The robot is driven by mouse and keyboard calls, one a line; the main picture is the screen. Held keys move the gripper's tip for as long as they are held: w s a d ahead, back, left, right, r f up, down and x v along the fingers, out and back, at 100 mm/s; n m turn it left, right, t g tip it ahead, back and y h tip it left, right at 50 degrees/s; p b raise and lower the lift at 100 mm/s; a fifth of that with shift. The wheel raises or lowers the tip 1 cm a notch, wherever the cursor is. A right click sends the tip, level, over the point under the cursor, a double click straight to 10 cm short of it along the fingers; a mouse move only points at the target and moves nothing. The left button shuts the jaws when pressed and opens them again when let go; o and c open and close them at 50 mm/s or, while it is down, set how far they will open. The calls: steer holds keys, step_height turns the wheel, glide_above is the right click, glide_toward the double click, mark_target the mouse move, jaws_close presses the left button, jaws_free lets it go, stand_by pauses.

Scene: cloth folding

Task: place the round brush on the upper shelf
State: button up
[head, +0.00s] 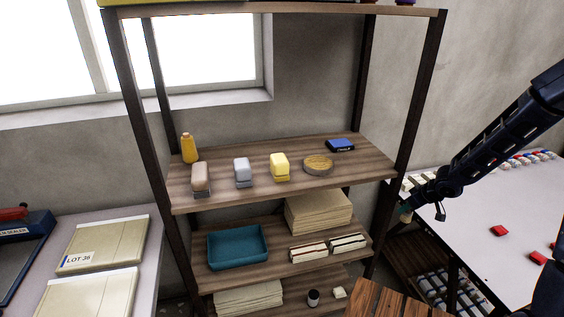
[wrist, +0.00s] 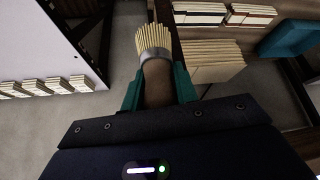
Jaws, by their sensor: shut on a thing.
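A round brush (wrist: 154,50) with pale bristles, a grey band and a brown handle is held in the wrist view. My gripper (wrist: 158,85) has teal fingers shut on its handle, with the bristles pointing away.
The upper shelf holds an orange bottle (head: 189,148), several brushes or blocks, a round tan item (head: 318,165) and a blue box (head: 340,145). A teal tray (head: 237,247) stands below. The unit's right post (head: 412,110) and a white table (head: 480,225) flank my gripper.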

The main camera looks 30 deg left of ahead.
steer(key=s+a+r+n+g, duration=0.4)
steer(key=s+a+r+n, duration=0.5)
steer(key=s+a+r, duration=1.2)
step_height(320, 180, up, 8)
steer(key=m+t, duration=0.5)
steer(key=m, duration=0.5)
glide_above(354, 166)
steer(key=shift+s+f, duration=0.1)
steer(key=shift+f, duration=4.7)
